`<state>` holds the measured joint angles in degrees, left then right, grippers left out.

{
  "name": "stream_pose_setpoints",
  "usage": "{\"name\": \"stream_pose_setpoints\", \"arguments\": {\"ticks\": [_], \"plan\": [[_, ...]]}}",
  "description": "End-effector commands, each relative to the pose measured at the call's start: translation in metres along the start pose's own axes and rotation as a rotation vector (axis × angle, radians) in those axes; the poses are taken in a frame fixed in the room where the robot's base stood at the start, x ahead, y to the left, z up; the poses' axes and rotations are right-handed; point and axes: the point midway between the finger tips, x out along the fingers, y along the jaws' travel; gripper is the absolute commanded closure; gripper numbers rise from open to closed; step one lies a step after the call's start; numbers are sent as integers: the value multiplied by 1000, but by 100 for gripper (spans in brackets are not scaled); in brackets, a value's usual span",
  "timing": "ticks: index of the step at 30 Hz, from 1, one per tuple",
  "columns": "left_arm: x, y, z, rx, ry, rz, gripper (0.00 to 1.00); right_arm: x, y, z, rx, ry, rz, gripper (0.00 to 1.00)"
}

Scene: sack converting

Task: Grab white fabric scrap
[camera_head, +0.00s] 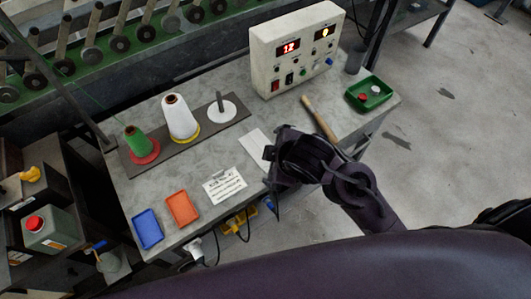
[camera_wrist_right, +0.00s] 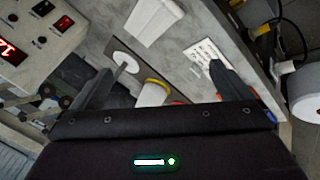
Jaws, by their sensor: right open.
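The white fabric scrap (camera_head: 254,144) appears as a pale flat strip on the grey table, just left of my right gripper (camera_head: 270,180). In the right wrist view a white flat piece (camera_wrist_right: 155,18), apparently the same scrap, lies at the top, beyond the fingertips. My right gripper is open, its two fingers (camera_wrist_right: 160,67) wide apart with nothing held between them. It hangs over the table's front edge. My left gripper is in neither view.
A white cone (camera_head: 180,118) and a green cone (camera_head: 136,140) stand on a dark strip. A control box (camera_head: 296,50), a green tray (camera_head: 369,94), a wooden-handled tool (camera_head: 319,118), a printed card (camera_head: 224,185), an orange tray (camera_head: 182,209) and a blue tray (camera_head: 147,229) surround the middle.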

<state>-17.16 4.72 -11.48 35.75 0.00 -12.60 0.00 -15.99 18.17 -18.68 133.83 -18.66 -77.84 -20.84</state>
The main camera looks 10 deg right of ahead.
Motion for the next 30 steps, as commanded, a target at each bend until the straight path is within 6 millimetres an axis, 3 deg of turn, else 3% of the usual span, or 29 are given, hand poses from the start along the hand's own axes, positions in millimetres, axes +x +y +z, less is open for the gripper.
{"name": "stream_pose_setpoints", "arguments": {"ticks": [4, 9, 11, 12, 16, 22, 30], "plan": [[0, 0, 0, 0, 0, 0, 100, 7, 4, -35, -453, 82, 52, 2], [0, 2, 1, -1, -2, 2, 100, 27, -4, -53, -1107, 146, 83, 2], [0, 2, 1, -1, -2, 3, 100, 38, -7, -47, -1378, 157, 71, 2], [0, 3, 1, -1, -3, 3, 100, 44, -8, -38, -1555, 160, 51, 2], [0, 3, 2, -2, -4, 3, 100, 60, -4, 1, -2001, 169, -51, 2], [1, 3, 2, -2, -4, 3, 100, 69, 4, 45, -2296, 192, -185, 2], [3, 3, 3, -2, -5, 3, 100, 94, -2, 53, -2327, 200, -203, 2]]}}
